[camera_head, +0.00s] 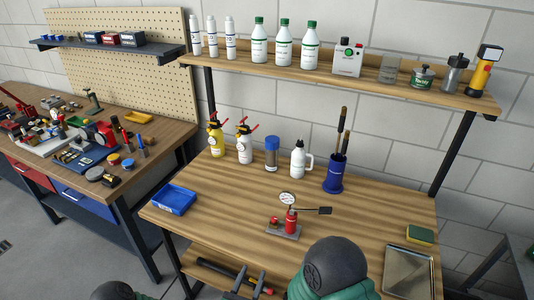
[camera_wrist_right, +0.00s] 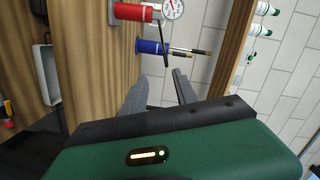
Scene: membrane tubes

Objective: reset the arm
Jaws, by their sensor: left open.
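My left gripper (camera_head: 249,281) shows at the bottom of the head view, with its two dark fingers apart. It is in front of the wooden table's near edge, by a lower shelf, and I see nothing between its fingers. My right gripper (camera_wrist_right: 160,95) shows in the right wrist view with its two grey fingers apart and nothing held between them. The table top (camera_head: 225,220) looks tilted on its side in that view. A red pump with a gauge (camera_head: 290,222) stands on the table, apart from both grippers.
A blue tray (camera_head: 174,199), several bottles, a blue holder (camera_head: 335,176), a sponge (camera_head: 420,234) and a metal tray (camera_head: 408,272) are on the table. A black-and-red tool (camera_head: 232,274) lies on the lower shelf (camera_head: 195,260). The table's front middle is clear.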

